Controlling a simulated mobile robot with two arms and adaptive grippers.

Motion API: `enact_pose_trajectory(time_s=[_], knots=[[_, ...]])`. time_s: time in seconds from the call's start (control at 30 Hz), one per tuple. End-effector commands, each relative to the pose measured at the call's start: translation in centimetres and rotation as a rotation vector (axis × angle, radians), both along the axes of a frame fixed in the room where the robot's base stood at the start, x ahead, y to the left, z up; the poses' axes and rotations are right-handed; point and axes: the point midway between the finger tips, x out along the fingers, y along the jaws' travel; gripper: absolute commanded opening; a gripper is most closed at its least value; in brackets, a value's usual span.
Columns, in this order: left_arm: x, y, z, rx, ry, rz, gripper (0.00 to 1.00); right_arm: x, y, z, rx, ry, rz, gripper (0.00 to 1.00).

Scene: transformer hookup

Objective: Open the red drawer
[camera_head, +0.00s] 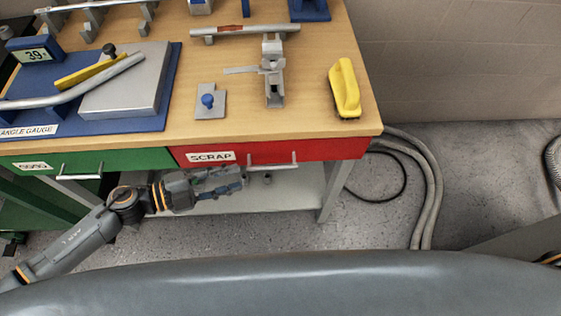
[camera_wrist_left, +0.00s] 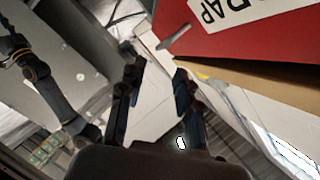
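The red drawer (camera_head: 330,150) is in the bench front, on the right half, with a white SCRAP label (camera_head: 211,157) and a metal bar handle (camera_head: 272,161). Its front looks flush with the bench edge, so it appears closed. In the left wrist view the red front (camera_wrist_left: 240,28) fills the upper right, with part of the label showing. My left gripper (camera_head: 232,187) is below and left of the handle, apart from it. In the left wrist view its two fingers (camera_wrist_left: 158,88) are spread with nothing between them. My right gripper is out of view.
A green drawer (camera_head: 115,160) with its own handle sits left of the red one. A pale lower shelf (camera_head: 290,195) and a bench leg (camera_head: 332,198) are below. A yellow-handled brush (camera_head: 345,88) lies on the benchtop (camera_head: 300,110). Hoses (camera_head: 425,185) lie on the floor at right.

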Motion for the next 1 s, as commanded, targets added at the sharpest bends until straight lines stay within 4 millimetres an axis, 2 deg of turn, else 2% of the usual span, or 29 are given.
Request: enact_pose_trajectory(time_s=[0.1, 0.2, 0.5, 0.7, 1.0], knots=[[0.9, -2.4, -0.2, -0.006, -0.002, 0.001, 0.34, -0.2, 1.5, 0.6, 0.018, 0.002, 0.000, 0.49], [1.6, -4.5, -0.6, -0.005, -0.002, 0.001, 0.34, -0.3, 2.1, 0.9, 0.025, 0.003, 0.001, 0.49], [3.3, -9.4, -2.0, -0.003, 0.000, 0.002, 0.34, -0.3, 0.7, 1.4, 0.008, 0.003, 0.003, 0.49], [3.8, -10.8, -2.4, -0.002, 0.000, 0.001, 0.34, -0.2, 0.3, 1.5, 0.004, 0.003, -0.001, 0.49], [3.8, -10.9, -2.5, 0.000, 0.000, 0.001, 0.34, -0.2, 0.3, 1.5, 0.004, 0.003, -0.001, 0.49]])
